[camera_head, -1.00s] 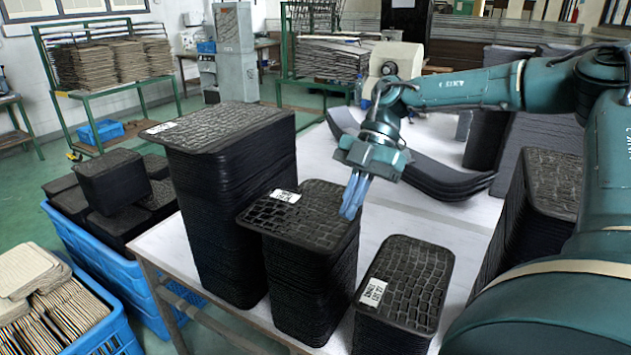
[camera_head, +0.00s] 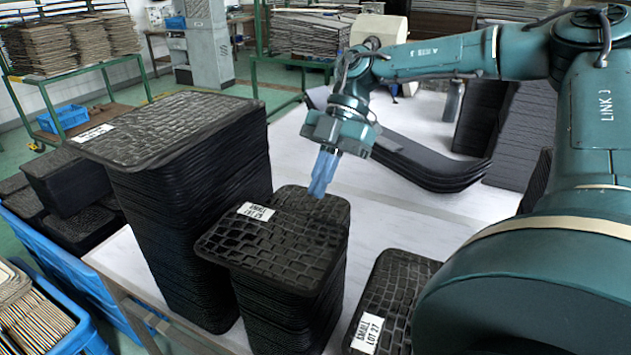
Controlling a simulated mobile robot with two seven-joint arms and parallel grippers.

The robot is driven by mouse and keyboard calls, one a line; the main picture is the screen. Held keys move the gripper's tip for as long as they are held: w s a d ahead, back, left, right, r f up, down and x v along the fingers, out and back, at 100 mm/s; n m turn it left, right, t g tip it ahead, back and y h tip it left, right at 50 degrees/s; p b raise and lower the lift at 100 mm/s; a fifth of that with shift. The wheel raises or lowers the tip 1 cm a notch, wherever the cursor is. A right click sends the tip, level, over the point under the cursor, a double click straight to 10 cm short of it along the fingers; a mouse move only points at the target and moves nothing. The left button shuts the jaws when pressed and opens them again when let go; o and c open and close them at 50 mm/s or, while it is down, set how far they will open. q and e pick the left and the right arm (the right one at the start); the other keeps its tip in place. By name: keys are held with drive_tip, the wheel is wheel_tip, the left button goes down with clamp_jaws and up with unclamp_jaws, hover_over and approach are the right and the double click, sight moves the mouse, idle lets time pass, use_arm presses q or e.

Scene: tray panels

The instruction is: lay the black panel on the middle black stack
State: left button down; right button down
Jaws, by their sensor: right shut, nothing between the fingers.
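The middle black stack (camera_head: 290,300) stands on the white table between a taller black stack (camera_head: 200,210) on its left and a lower black stack (camera_head: 388,310) on its right. A black panel (camera_head: 275,235) with a tile-like pattern and a white label lies flat on top of the middle stack. My right gripper (camera_head: 318,194) points down with its blue fingers shut and empty at the far edge of that panel. Whether the fingertips touch it I cannot tell. My left gripper is not in view. My right arm hides part of the lower stack.
Curved black pieces (camera_head: 430,165) lie on the white table (camera_head: 400,210) behind the stacks. Blue crates (camera_head: 60,275) with black and striped panels stand at the left. A green rack (camera_head: 90,75) stands at the back left.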

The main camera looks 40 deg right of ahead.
sight(279, 236)
drive_tip(key=a+b, duration=0.1)
drive_tip(key=a, duration=0.2)
drive_tip(key=s+a+b, duration=0.1)
drive_tip(key=a, duration=0.2)
drive_tip(key=s+a, duration=0.1)
drive_tip(key=a, duration=0.2)
drive_tip(key=shift+a+f+b, duration=0.15)
drive_tip(key=shift+f+b, duration=0.25)
drive_tip(key=shift+w+f, duration=0.1)
drive_tip(key=shift+f, duration=0.2)
drive_tip(key=shift+f+b, duration=0.1)
drive_tip(key=shift+b, duration=0.2)
drive_tip(key=shift+f, duration=0.1)
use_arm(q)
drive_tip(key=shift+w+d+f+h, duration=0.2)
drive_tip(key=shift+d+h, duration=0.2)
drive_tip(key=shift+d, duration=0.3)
use_arm(e)
drive_tip(key=shift+d, duration=0.25)
